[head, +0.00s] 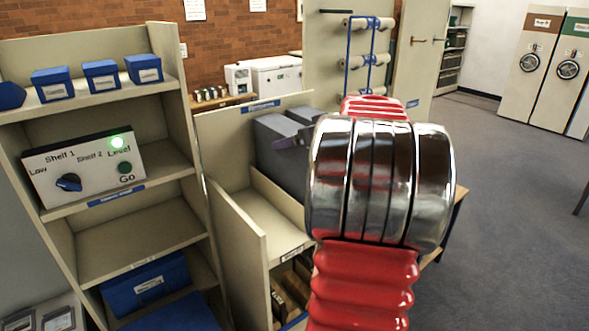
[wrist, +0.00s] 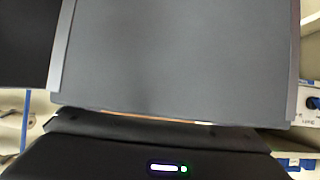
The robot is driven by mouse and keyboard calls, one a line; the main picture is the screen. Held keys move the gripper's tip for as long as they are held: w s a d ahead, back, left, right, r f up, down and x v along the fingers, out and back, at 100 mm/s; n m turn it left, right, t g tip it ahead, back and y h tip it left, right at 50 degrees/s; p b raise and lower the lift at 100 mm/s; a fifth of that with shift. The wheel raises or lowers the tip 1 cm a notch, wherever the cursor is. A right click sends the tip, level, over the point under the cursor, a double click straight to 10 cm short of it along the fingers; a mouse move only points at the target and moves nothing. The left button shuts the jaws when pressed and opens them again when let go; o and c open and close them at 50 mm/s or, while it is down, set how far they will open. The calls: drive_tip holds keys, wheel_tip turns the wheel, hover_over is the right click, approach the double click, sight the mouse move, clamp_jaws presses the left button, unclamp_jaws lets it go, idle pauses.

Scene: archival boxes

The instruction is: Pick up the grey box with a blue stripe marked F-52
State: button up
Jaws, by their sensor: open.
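Dark grey boxes (head: 278,150) stand upright in the middle shelf unit in the head view, partly hidden behind my arm. I cannot read F-52 or make out a blue stripe on them. In the wrist view, a large plain grey box face (wrist: 175,55) with lighter side edges fills most of the picture, very close; no marking shows on it. My gripper (wrist: 160,145) shows as a dark body along the bottom of the wrist view, open, with nothing seen held. Its fingertips are not clear, and my arm largely hides it in the head view.
A left shelf unit (head: 120,105) holds small blue boxes (head: 101,75), a control panel (head: 85,165) with a lit green light, and a larger blue box (head: 147,284). Brown items (head: 290,295) fill the middle unit's lower bay. Open floor (head: 500,200) lies at right.

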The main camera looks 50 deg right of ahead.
drive_tip(key=shift+c, duration=0.2)
drive_tip(key=c, duration=2.1)
drive_tip(key=shift+r, duration=0.15)
